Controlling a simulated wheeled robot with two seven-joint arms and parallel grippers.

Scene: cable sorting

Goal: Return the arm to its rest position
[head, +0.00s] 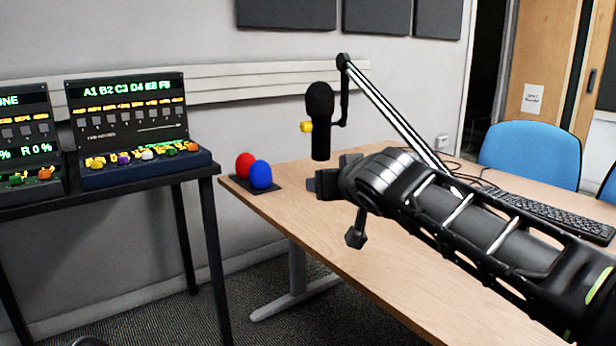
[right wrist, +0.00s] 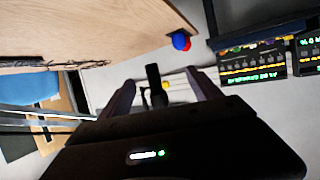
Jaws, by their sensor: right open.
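My right arm reaches in from the right in the head view, over the desk. My right gripper (head: 328,184) points left, below and in front of the black microphone. In the right wrist view its two fingers are spread wide, and the right gripper (right wrist: 163,88) is open with nothing held. The black microphone (head: 320,120) hangs from a boom arm (head: 395,110). The microphone also shows between the fingers in the right wrist view (right wrist: 153,76), beyond them. My left gripper is not in view.
A red ball (head: 245,164) and a blue ball (head: 260,175) sit on a dark pad at the left end of the wooden desk (head: 350,265). Left, a black table (head: 205,172) carries panels with coloured plugs (head: 125,105). A keyboard (head: 540,212) and blue chair (head: 530,152) are right.

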